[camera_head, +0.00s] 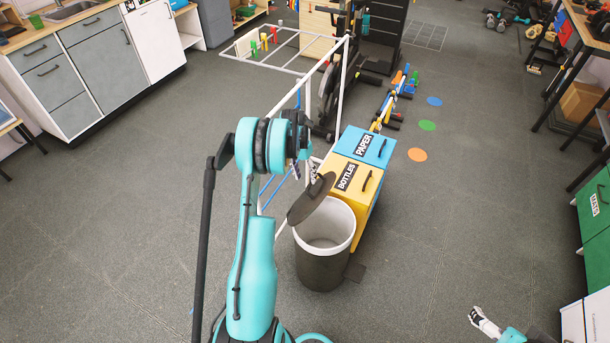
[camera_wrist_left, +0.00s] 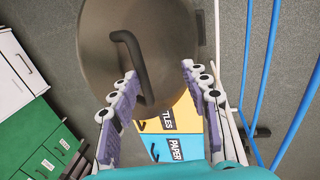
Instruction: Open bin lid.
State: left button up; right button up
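The grey bin (camera_head: 323,268) stands on the floor with a white rim and an open top. Its dark round lid (camera_head: 308,203) is tilted up at the rim's far left, leaving much of the inside visible. In the left wrist view the lid (camera_wrist_left: 185,45) fills the top middle, with its dark curved handle (camera_wrist_left: 137,62) seen between the fingers. My left gripper (camera_wrist_left: 158,72) is open, its padded fingers apart; contact with the handle cannot be judged. In the head view it is partly hidden behind my arm. My right gripper (camera_head: 483,322) is at the bottom right, away from the bin; its opening is unclear.
A yellow BOTTLES box (camera_head: 368,190) and a blue PAPER box (camera_head: 378,148) stand right behind the bin. A white rack frame (camera_head: 343,90) rises close to my left gripper. A green cabinet (camera_head: 594,203) is at the right edge. The floor between is clear.

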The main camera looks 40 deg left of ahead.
pick_arm(q)
jog(key=shift+s+a+f, duration=0.1)
jog(key=shift+a, duration=0.05)
jog(key=s+a+r+p, duration=0.1)
jog(key=a+r+p, duration=0.1)
jog(key=a+r, duration=0.3)
jog(key=shift+s+a+r+p, duration=0.2)
jog(key=shift+a+p, duration=0.2)
jog(key=shift+a, duration=0.65)
pick_arm(e)
notch_tip(320, 180, up, 3)
jog(key=shift+w+f, duration=0.1)
jog(key=shift+f, duration=0.1)
pick_arm(q)
jog(key=shift+a, duration=0.1)
pick_arm(e)
jog(key=shift+f, duration=0.1)
